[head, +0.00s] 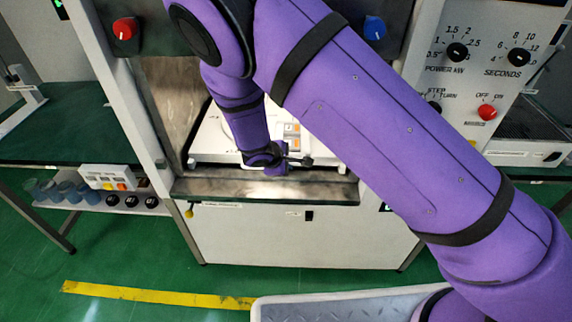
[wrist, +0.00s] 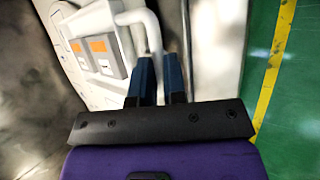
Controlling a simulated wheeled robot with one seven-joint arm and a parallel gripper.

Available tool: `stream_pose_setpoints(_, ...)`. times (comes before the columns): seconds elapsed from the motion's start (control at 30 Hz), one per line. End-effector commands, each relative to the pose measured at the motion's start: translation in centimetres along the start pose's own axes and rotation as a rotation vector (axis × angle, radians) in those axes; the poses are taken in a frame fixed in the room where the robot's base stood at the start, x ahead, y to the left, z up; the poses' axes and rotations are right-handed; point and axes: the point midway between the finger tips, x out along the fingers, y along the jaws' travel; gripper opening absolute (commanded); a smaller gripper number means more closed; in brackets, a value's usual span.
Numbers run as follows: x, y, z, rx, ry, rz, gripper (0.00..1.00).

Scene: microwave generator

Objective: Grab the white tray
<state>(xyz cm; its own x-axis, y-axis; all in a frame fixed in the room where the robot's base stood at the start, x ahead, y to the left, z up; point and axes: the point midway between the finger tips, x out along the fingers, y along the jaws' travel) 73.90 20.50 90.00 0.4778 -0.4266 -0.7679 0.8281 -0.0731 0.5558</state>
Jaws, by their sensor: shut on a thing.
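The white tray (head: 213,133) sits inside the open chamber of the machine, with small grey and orange labelled blocks on it. In the wrist view the tray (wrist: 96,18) fills the upper left, and its white bent handle (wrist: 152,30) runs down between my two dark blue fingers. My gripper (head: 303,160) is at the tray's front right edge, and it also shows in the wrist view (wrist: 158,82). It is shut on the tray's handle. My purple arm hides the right part of the tray and chamber in the head view.
The chamber's front ledge (head: 265,190) runs just below the tray, with side posts on both sides. A red knob (head: 125,29) and a blue knob (head: 374,28) are above. A green bench (head: 75,140) stands left. Green floor with a yellow line (head: 155,294) lies in front.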

Motion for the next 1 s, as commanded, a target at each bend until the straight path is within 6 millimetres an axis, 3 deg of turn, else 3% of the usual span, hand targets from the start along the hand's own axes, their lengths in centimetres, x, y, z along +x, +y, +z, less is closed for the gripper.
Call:
stream_pose_setpoints(0.47,0.06,0.13,-0.04,0.002,-0.001,-0.001,0.0)
stream_pose_setpoints(0.5,0.06,0.13,-0.04,0.002,-0.001,-0.001,0.19)
stream_pose_setpoints(0.6,0.06,0.13,-0.05,0.002,-0.001,-0.001,0.42)
stream_pose_setpoints(1.0,-0.76,0.15,-0.11,0.002,0.002,0.0,0.42)
